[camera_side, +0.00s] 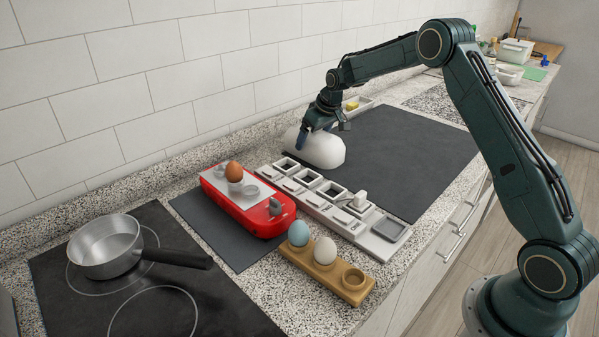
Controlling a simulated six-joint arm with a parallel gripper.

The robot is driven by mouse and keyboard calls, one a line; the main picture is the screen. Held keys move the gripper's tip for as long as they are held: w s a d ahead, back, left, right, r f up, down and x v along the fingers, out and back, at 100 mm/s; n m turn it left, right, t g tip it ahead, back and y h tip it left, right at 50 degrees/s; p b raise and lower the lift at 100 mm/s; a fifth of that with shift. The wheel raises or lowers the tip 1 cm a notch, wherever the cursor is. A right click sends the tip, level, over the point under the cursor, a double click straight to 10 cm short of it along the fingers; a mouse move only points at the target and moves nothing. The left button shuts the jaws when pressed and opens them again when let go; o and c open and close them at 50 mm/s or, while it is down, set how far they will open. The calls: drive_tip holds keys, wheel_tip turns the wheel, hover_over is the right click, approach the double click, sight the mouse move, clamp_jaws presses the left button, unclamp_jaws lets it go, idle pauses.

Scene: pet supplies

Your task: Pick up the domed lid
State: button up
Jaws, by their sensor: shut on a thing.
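The domed lid (322,153) is a smooth white dome near the wall, behind the white strip of square sockets. My gripper (321,133) is over its top, pointing down, and is shut on the lid. The fingers hide the part of the lid that they hold. I cannot tell whether the lid's lower edge touches the counter or the dark mat beside it. A red appliance (258,218) with a grey top plate stands in front to the left, with a brown egg (233,172) on top.
A white strip with square sockets (388,252) lies in front of the lid. A wooden egg holder (322,281) holds a blue egg (299,233) and a cream egg (325,251). A saucepan (107,250) stands on the hob. The dark mat (400,160) at right is clear.

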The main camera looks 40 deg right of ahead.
drive_tip(key=shift+r, duration=0.15)
wheel_tip(320, 180, up, 20)
idle(0.6)
idle(0.6)
drive_tip(key=a+f, duration=0.2)
drive_tip(key=a, duration=0.7)
drive_tip(key=s+a+f, duration=0.1)
drive_tip(key=a+f, duration=0.2)
drive_tip(key=a, duration=0.7)
drive_tip(key=a+f, duration=0.3)
drive_tip(key=a, duration=0.7)
drive_tip(key=shift+s, duration=0.2)
drive_tip(key=shift+f, duration=0.2)
drive_tip(key=shift+f, duration=3)
drive_tip(key=shift+f, duration=0.55)
